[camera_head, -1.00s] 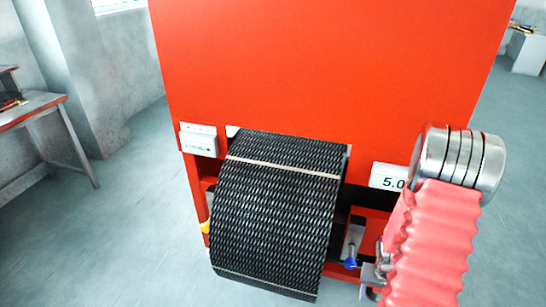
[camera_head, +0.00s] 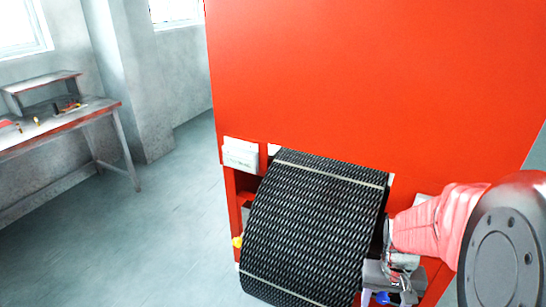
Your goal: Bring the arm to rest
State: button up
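My arm, in a pink ribbed sleeve (camera_head: 437,222) with a large round metal joint (camera_head: 505,255), reaches in from the right edge of the head view. My gripper (camera_head: 392,282) is a small grey metal shape at the lower right, in front of the red machine and beside the right edge of the mesh belt. Its fingers are too small and overlapped to tell whether they are open or shut. I see nothing clearly held in it.
The black mesh belt (camera_head: 315,225) curves down from the tall red machine (camera_head: 370,80). A blue knob (camera_head: 383,298) is close to my gripper, and a yellow knob (camera_head: 237,242) sits left of the belt. A workbench (camera_head: 60,125) stands far left. The floor between is clear.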

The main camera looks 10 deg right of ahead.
jog(key=s+a+r+n+t, duration=0.2)
jog(key=a+r+n+t, duration=0.2)
jog(key=a+r, duration=1.2)
notch_tip(320, 180, up, 3)
jog(key=shift+s+a+n+t+y, duration=0.15)
jog(key=shift+a+n+t+y, duration=0.2)
jog(key=shift+t, duration=0.65)
dwell(5.2)
